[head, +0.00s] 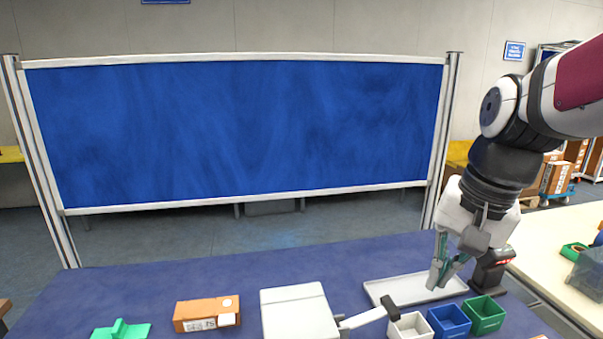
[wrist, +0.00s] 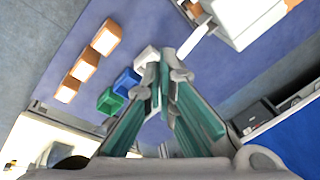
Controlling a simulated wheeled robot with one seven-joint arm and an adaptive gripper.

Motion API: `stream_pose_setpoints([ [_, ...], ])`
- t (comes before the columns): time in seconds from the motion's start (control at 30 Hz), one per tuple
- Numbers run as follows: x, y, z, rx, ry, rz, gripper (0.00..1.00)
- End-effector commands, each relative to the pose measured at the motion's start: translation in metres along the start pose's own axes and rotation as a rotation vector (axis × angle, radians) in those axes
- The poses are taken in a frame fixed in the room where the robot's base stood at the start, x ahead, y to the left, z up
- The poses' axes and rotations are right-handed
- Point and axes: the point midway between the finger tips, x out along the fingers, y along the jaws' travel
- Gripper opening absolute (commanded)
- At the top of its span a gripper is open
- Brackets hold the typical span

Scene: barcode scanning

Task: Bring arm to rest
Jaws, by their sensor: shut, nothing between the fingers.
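My arm reaches in from the right in the head view. My gripper (head: 440,276) points down above the white tray (head: 399,285) on the blue table and holds nothing. In the wrist view, the fingers of my gripper (wrist: 165,68) come together near the middle, and nothing shows between them. Whether the fingertips touch the tray cannot be told.
White (head: 410,326), blue (head: 448,321) and green (head: 484,314) bins stand in front of the tray. A black device (head: 489,270) stands right behind the gripper. A white box (head: 298,311), an orange box (head: 207,314) and a green piece (head: 121,331) lie leftward. The table's back left is clear.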

Motion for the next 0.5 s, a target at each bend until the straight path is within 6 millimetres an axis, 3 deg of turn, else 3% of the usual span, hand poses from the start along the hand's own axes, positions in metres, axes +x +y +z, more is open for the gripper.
stream_pose_setpoints([
  [0.2,-0.02,0.015,0.042,-0.221,0.115,0.001,0.0],
  [0.5,-0.03,0.039,0.086,-0.492,0.254,0.014,0.0],
])
